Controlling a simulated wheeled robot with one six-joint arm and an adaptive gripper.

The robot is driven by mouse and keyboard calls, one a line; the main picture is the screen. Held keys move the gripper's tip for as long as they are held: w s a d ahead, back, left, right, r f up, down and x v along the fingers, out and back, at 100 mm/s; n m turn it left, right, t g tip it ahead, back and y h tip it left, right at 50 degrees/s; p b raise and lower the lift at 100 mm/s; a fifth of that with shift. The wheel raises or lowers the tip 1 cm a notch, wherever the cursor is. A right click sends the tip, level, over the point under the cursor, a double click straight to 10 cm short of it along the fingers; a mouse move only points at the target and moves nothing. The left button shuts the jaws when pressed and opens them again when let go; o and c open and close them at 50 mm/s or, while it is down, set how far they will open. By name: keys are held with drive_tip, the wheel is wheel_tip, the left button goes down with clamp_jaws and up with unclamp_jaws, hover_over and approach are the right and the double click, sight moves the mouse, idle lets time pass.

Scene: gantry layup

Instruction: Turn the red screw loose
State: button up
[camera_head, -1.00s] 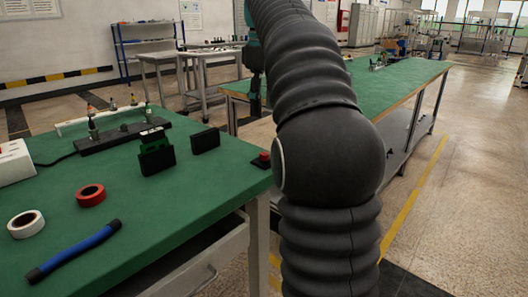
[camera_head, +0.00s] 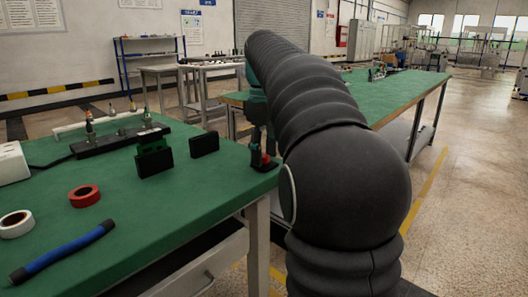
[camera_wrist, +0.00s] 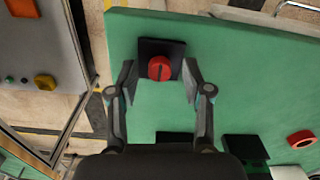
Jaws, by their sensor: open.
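The red screw (camera_wrist: 160,68) is a round red knob with a dark slot, set on a square black base (camera_wrist: 178,47) near the corner of the green table. In the wrist view it lies between the two fingertips of my gripper (camera_wrist: 160,80), which is open with clear gaps on both sides. In the head view the red screw (camera_head: 266,158) shows at the table's right edge, with my gripper (camera_head: 263,148) down around it. My arm hides part of the gripper there.
The green table (camera_head: 215,190) also holds black blocks (camera_head: 204,144), a red tape roll (camera_head: 84,196), a white tape roll (camera_head: 16,223) and a blue-handled tool (camera_head: 62,252). Another green-topped table (camera_head: 405,88) stands behind my arm.

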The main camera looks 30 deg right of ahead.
sight(264, 156)
clamp_jaws()
drive_tip(key=shift+r+m+p, duration=0.25)
drive_tip(key=shift+m+p, duration=0.15)
drive_tip(key=shift+p, duration=0.55)
drive_tip(key=shift+f+m+p, duration=0.25)
drive_tip(key=shift+m+p, duration=0.1)
drive_tip(key=shift+m, duration=0.15)
unclamp_jaws()
wheel_tip(264, 156, up, 12)
